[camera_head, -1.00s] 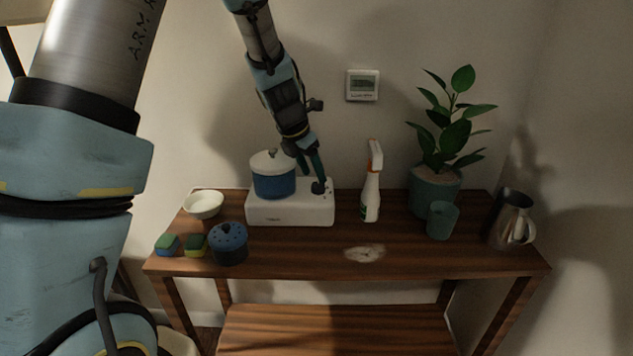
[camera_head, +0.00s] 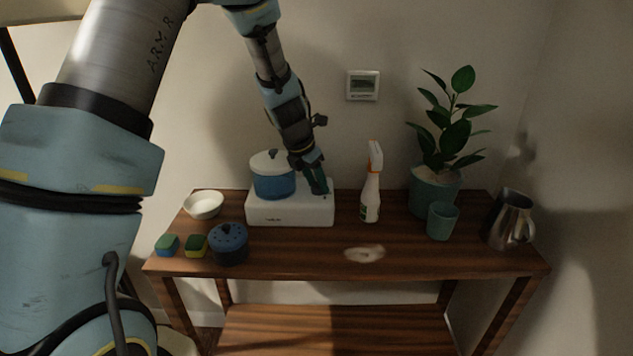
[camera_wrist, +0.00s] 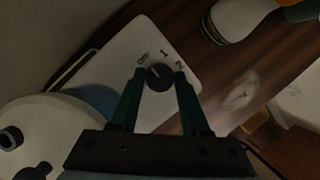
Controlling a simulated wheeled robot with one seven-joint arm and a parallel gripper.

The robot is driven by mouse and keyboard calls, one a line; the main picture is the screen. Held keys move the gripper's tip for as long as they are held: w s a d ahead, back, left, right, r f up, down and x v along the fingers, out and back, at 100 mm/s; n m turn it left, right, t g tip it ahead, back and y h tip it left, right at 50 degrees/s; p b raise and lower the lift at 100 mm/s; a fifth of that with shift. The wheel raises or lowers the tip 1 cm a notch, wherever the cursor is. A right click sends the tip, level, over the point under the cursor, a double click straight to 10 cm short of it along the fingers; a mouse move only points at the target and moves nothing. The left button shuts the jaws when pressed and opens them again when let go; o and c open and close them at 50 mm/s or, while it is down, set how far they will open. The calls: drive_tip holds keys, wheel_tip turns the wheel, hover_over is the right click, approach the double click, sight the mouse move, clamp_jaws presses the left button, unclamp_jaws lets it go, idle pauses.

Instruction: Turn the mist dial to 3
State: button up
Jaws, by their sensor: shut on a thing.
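The white humidifier base (camera_head: 290,214) stands at the back of the wooden table, with a blue, white-lidded tank (camera_head: 272,182) on its left part. The small black mist dial (camera_wrist: 160,77) is on its top right. In the wrist view, OFF, 1 and 2 are readable around it; no 3 can be made out. A faint pale mark on the dial points up-left, roughly toward OFF. My gripper (camera_head: 320,191) reaches down to the dial from above. In the wrist view, its green fingers (camera_wrist: 159,73) are shut on the dial, one on each side. The dial is hidden in the head view.
A spray bottle (camera_head: 371,188) stands just right of the base. A bowl (camera_head: 203,205), sponges (camera_head: 196,245) and a dark blue lidded pot (camera_head: 229,244) are on the left. A potted plant (camera_head: 435,190), green cup (camera_head: 442,220) and metal pitcher (camera_head: 510,222) are on the right.

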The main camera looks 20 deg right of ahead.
clamp_jaws()
